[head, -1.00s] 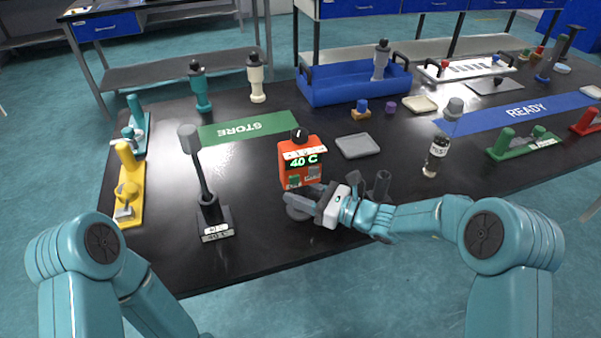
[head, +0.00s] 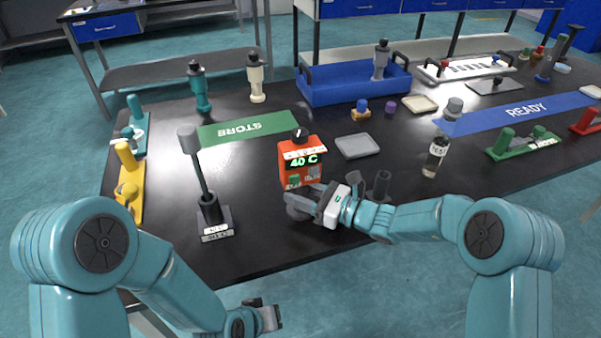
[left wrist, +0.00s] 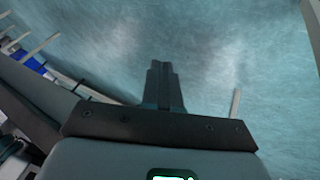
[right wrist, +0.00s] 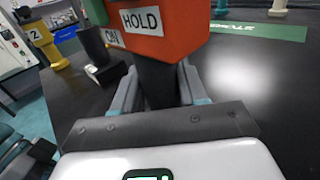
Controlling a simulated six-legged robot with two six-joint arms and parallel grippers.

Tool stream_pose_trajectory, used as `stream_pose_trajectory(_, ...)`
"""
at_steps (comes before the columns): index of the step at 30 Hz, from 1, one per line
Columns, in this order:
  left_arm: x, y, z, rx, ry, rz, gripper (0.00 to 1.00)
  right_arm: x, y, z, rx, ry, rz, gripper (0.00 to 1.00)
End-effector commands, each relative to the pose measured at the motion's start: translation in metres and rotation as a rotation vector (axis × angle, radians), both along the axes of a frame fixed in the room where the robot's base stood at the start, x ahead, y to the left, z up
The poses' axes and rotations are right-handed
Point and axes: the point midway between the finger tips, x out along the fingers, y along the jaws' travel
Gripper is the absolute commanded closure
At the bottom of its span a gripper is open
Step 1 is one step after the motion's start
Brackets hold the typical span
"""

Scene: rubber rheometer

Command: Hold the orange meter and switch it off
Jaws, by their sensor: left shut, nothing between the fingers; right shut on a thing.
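The orange meter (head: 298,172) stands upright near the front middle of the table, its display reading 40 C. It has a black knob on top, and a green and a grey button low on its front. In the right wrist view the meter (right wrist: 170,40) shows labels reading ON and HOLD above a dark stem. My right gripper (head: 308,203) is shut on this stem, just below the orange body; its fingers (right wrist: 160,92) lie on both sides. My left gripper (head: 272,317) is shut and empty, low in front of the table; its fingers (left wrist: 165,85) point at bare floor.
A dark stand with a grey-headed rod (head: 209,212) is left of the meter. A grey tray (head: 357,146) and a small bottle (head: 436,155) are to its right. A yellow clamp (head: 129,185) stands at the left edge. The front table strip between stand and meter is clear.

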Motion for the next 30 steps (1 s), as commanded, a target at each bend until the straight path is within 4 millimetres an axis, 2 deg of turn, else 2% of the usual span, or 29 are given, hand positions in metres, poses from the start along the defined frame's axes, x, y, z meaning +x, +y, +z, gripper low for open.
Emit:
stream_pose_trajectory(1, 0.012, -0.016, 0.024, -0.020, -0.076, -0.006, 1.00, 0.000, 0.000, 0.000, 0.001, 0.000, 0.000, 1.00)
stream_pose_trajectory(3, 0.024, -0.036, 0.054, -0.056, -0.168, -0.004, 1.00, 0.000, 0.000, 0.000, 0.001, 0.000, 0.000, 1.00)
stream_pose_trajectory(7, 0.035, -0.074, 0.114, -0.144, -0.325, -0.001, 1.00, 0.000, 0.000, 0.000, 0.001, 0.000, 0.000, 1.00)
stream_pose_trajectory(12, 0.050, -0.085, 0.192, -0.149, -0.551, -0.002, 1.00, 0.000, 0.000, 0.000, 0.001, 0.000, 0.000, 1.00)
stream_pose_trajectory(15, 0.052, -0.088, 0.226, -0.146, -0.642, 0.001, 1.00, 0.000, 0.000, 0.000, 0.001, 0.000, 0.000, 1.00)
stream_pose_trajectory(18, 0.051, -0.089, 0.247, -0.145, -0.698, 0.006, 1.00, 0.000, 0.000, 0.000, 0.001, 0.000, 0.000, 1.00)
stream_pose_trajectory(21, 0.052, -0.088, 0.257, -0.142, -0.725, 0.011, 1.00, 0.000, 0.000, 0.000, 0.001, 0.000, 0.000, 1.00)
stream_pose_trajectory(26, 0.062, -0.085, 0.260, -0.140, -0.732, 0.013, 1.00, 0.000, 0.000, 0.000, 0.000, -0.001, 0.000, 1.00)
stream_pose_trajectory(30, 0.082, -0.078, 0.259, -0.139, -0.731, 0.015, 1.00, 0.000, 0.000, 0.000, 0.001, 0.000, 0.000, 1.00)
